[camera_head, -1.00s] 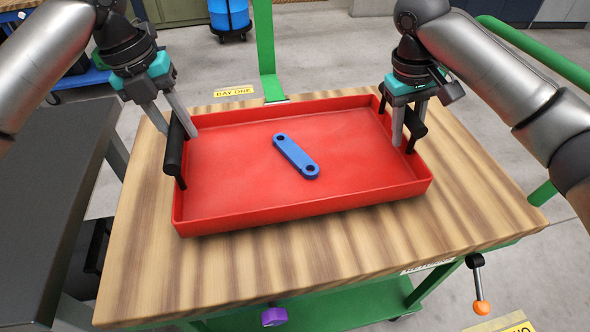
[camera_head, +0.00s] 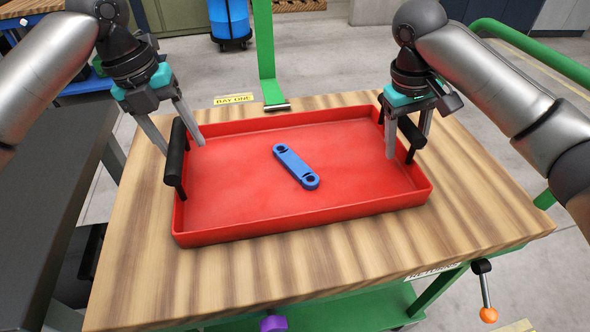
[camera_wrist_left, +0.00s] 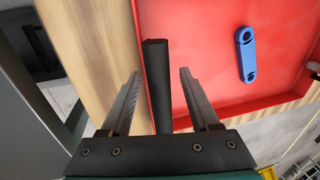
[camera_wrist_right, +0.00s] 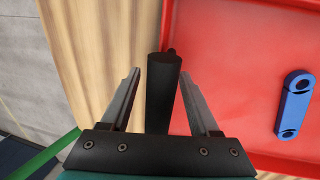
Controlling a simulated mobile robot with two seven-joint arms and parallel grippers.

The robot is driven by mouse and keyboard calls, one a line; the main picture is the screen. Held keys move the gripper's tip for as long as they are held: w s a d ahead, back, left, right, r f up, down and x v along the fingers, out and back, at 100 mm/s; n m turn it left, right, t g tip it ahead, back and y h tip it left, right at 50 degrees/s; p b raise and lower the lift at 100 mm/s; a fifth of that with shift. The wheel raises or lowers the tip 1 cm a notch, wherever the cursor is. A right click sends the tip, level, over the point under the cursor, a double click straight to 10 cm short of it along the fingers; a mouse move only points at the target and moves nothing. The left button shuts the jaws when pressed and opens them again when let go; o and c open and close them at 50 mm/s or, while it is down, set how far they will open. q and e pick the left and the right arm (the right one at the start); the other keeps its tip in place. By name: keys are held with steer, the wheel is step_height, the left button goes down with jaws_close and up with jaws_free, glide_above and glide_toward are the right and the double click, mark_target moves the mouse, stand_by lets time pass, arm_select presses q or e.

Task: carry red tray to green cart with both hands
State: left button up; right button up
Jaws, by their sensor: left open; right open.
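The red tray (camera_head: 330,207) sits on the wooden top of the green cart (camera_head: 400,248), with a black handle at each short side. A blue link with two holes (camera_head: 296,166) lies inside the tray. My left gripper (camera_head: 183,146) is open, its fingers on either side of the left handle (camera_head: 176,152). The left wrist view shows that handle (camera_wrist_left: 157,85) between the fingers with gaps on both sides. My right gripper (camera_head: 407,148) is open around the right handle (camera_head: 411,133). In the right wrist view the handle (camera_wrist_right: 163,90) stands between the fingers, apart from both.
A dark table (camera_head: 45,190) stands close at the left. A green post (camera_head: 265,55) rises behind the cart top, and a green rail (camera_head: 530,55) runs at the right. A blue barrel (camera_head: 230,20) stands further back. Bare wood surrounds the tray.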

steer(key=shift+r, duration=0.1)
arm_select(q)
step_height(320, 180, up, 12)
steer(key=a, duration=0.2)
steer(key=shift+s+a, duration=0.15)
arm_select(e)
step_height(320, 180, up, 12)
steer(key=a, duration=0.2)
steer(key=shift+s+f, duration=0.15)
steer(key=shift+f, duration=0.05)
stand_by(0.3)
arm_select(q)
steer(key=shift+f, duration=0.1)
arm_select(e)
steer(key=shift+a, duration=0.15)
